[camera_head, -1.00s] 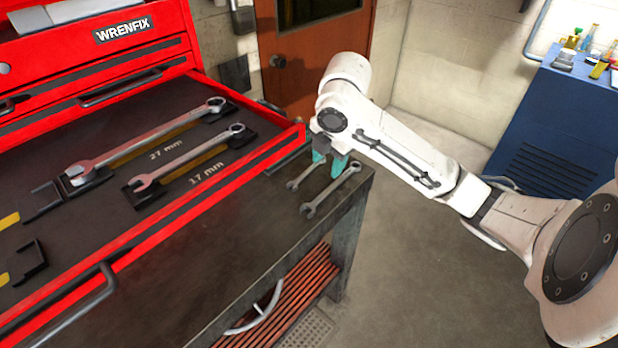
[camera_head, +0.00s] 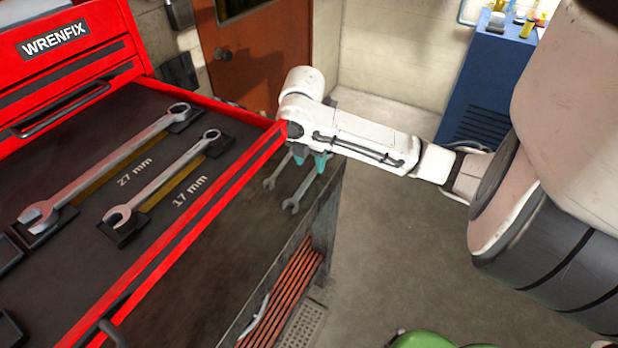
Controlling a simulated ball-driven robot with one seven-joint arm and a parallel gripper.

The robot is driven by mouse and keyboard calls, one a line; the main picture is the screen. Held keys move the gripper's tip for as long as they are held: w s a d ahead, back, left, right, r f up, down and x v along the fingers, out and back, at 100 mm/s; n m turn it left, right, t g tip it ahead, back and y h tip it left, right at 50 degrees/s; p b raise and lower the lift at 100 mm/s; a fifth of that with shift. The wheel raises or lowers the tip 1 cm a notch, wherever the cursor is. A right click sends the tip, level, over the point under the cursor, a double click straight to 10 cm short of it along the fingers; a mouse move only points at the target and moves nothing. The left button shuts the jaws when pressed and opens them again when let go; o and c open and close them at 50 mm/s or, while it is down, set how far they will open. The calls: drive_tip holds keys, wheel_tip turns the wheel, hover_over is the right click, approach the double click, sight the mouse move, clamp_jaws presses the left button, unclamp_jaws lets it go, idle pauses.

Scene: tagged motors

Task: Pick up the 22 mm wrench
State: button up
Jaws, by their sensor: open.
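Two wrenches lie on the dark workbench top (camera_head: 215,262), at its far right end. The left wrench (camera_head: 277,174) is partly hidden behind my gripper. The right wrench (camera_head: 298,194) shows its open jaw toward me, and its far end is hidden by my gripper. No size marking is legible on either, so I cannot tell which is the 22 mm one. My gripper (camera_head: 309,159), with teal fingertips, points down over the far ends of these wrenches. It is open. I cannot tell whether its fingertips touch a wrench.
The open red drawer (camera_head: 208,205) is left of my gripper, its edge close by. It holds a 27 mm wrench (camera_head: 110,165) and a 17 mm wrench (camera_head: 165,178). A blue cabinet (camera_head: 490,85) stands at the back right. A green object (camera_head: 425,339) is at the bottom.

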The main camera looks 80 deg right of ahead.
sight(311, 175)
drive_tip(key=f, duration=0.3)
drive_tip(key=f+p, duration=0.1)
drive_tip(key=shift+d+f, duration=0.25)
drive_tip(key=shift+f, duration=0.15)
drive_tip(key=shift+c, duration=0.4)
clamp_jaws()
